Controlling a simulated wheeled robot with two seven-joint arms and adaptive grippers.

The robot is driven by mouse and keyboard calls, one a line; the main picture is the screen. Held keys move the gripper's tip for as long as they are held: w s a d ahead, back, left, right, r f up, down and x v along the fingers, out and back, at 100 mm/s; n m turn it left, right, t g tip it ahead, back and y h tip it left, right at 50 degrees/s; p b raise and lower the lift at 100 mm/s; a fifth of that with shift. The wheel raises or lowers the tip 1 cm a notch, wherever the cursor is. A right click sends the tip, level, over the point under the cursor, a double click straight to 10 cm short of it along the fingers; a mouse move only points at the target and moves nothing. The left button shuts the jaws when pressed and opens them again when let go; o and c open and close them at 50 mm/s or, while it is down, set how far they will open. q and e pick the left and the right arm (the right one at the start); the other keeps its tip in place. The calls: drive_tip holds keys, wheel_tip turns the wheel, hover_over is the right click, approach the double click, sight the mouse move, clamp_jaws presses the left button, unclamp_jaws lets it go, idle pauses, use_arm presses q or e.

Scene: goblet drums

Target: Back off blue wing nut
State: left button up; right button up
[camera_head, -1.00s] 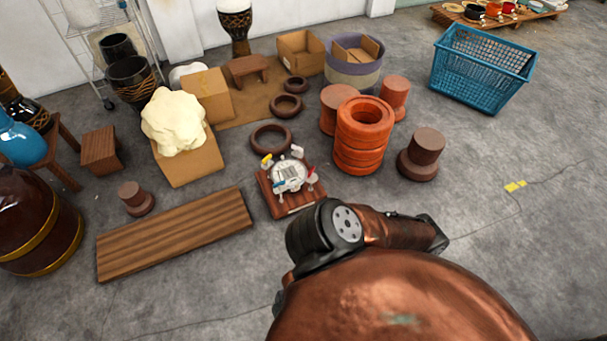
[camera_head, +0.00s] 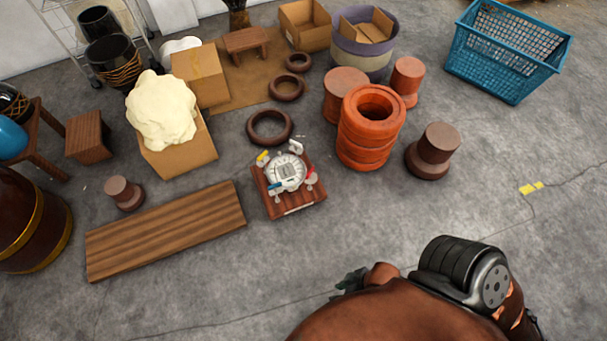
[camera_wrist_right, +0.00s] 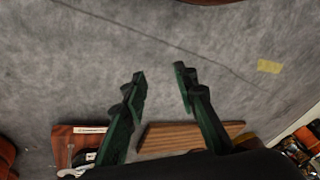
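A small round silver-white device (camera_head: 287,172) sits on a reddish wooden base (camera_head: 292,208) on the floor. Coloured wing nuts stand around its rim: the blue wing nut (camera_head: 275,186) at the front left, a yellow one (camera_head: 262,157) at the back left, a white one (camera_head: 296,147) at the back and a red one (camera_head: 311,177) at the right. My right gripper (camera_head: 350,281) shows partly, in front of the base and apart from it. In the wrist view its two dark green fingers (camera_wrist_right: 160,70) are spread with nothing between them; part of the base (camera_wrist_right: 75,140) shows lower left. My left gripper is out of view.
A wooden plank (camera_head: 165,230) lies left of the base. Behind it is a dark ring (camera_head: 270,127); stacked orange rings (camera_head: 368,145) and a brown spool (camera_head: 432,152) stand to the right. A blue basket (camera_head: 505,60) is at the back right. The floor in front is mostly clear.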

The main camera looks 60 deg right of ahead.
wheel_tip(320, 180, down, 4)
drive_tip(key=w+a+m, duration=0.2)
drive_tip(key=w, duration=0.1)
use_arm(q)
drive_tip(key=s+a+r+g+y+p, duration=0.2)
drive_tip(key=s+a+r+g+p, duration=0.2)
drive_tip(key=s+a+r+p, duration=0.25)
use_arm(e)
wheel_tip(320, 180, up, 6)
drive_tip(key=m+g+h+b, duration=0.2)
drive_tip(key=m+g+h, duration=0.1)
drive_tip(key=m, duration=2)
hover_over(275, 184)
drive_tip(key=shift+s+a+r, duration=0.1)
drive_tip(key=shift+a+r, duration=0.05)
drive_tip(key=shift+a, duration=0.05)
drive_tip(key=shift+d, duration=0.1)
wheel_tip(275, 184, down, 7)
drive_tip(key=b, duration=0.4)
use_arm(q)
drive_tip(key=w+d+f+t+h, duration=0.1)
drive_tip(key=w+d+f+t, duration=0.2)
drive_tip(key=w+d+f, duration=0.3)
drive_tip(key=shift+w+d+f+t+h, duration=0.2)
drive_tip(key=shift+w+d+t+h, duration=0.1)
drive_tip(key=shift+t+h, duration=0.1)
use_arm(e)
drive_tip(key=shift+f, duration=0.2)
